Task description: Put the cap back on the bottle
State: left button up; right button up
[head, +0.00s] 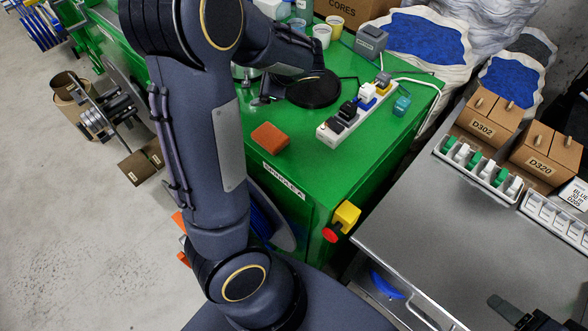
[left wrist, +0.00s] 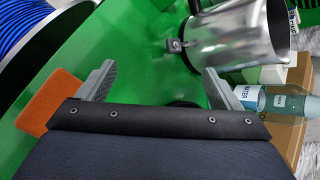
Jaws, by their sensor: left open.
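My left gripper (head: 258,91) is low over the green bench, partly hidden by my own arm in the head view. In the left wrist view its two grey fingers (left wrist: 160,72) are wide apart with nothing between them. A clear bottle with a WATER label (left wrist: 285,103) shows at the right of that view, beyond the right finger. Bottles (head: 284,10) also stand at the back of the bench, partly cut off by the frame. I cannot make out a loose cap. A dark part at the bottom right seems to be my right gripper (head: 525,315), mostly cut off.
A metal jug (left wrist: 232,35) stands ahead of the right finger. An orange block (head: 270,138) lies on the green bench (head: 370,155), near the left finger in the wrist view. A power strip (head: 355,112), cups (head: 322,35) and a grey metal table (head: 450,230) are to the right.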

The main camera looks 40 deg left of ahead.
pick_arm(q)
jog(key=s+d+n+h, duration=0.2)
jog(key=s+d, duration=0.1)
jog(key=s+d+n+h, duration=0.2)
jog(key=s+d, duration=0.1)
jog(key=s+d+n+h, duration=0.1)
jog(key=s+d+h, duration=0.1)
jog(key=s+d, duration=0.1)
jog(key=shift+r+n+t, duration=0.15)
jog(key=shift+n+t, duration=0.15)
jog(key=shift+n, duration=0.1)
jog(key=s+d+r+n+t+h, duration=0.2)
jog(key=s+d, duration=0.3)
jog(key=d, duration=0.3)
jog(key=s+d+r+n+t+h, duration=0.1)
jog(key=s+d+n+h, duration=0.3)
jog(key=d, duration=0.4)
jog(key=shift+s+r+n+t+h, duration=0.3)
jog(key=shift+s+r+t+h, duration=0.15)
jog(key=shift+r, duration=0.2)
